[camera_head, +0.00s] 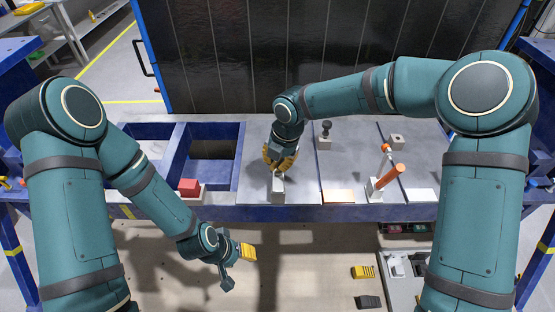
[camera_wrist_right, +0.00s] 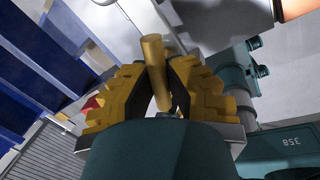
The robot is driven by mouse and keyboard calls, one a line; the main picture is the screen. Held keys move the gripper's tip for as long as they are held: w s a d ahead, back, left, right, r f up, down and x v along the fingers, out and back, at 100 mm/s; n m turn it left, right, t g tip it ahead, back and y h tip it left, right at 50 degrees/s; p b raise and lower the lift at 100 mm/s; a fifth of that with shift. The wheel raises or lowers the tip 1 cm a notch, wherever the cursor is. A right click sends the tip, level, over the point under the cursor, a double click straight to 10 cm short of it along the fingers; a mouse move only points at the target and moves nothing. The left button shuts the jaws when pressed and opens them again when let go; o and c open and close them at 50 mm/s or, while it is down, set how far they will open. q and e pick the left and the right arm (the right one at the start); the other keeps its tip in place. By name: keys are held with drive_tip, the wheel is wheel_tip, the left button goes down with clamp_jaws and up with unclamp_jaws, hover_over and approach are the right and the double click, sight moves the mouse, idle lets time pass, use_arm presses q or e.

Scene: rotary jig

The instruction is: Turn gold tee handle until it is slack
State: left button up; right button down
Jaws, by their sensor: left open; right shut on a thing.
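The gold tee handle (camera_wrist_right: 153,68) shows in the right wrist view as a gold bar standing between the yellow fingers. My right gripper (camera_head: 280,162) is shut on it, above a small grey block (camera_head: 278,192) at the front of the bench. In the head view the fingers hide most of the handle. The gripper's yellow stepped fingers also show in the right wrist view (camera_wrist_right: 156,95), one on each side of the bar. My left gripper (camera_head: 238,268) is open and empty, low in front of the bench, apart from everything on it.
An orange-handled lever (camera_head: 387,180) stands to the right of my right gripper. A red block (camera_head: 189,187) is at the left, by open blue bays (camera_head: 236,150). A dark wall rises behind.

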idle(0.4)
drive_tip(key=c, duration=0.9)
unclamp_jaws()
drive_tip(key=shift+c, duration=0.2)
wheel_tip(320, 180, up, 12)
drive_tip(key=s+d, duration=0.1)
drive_tip(key=d, duration=0.1)
drive_tip(key=shift+f, duration=0.15)
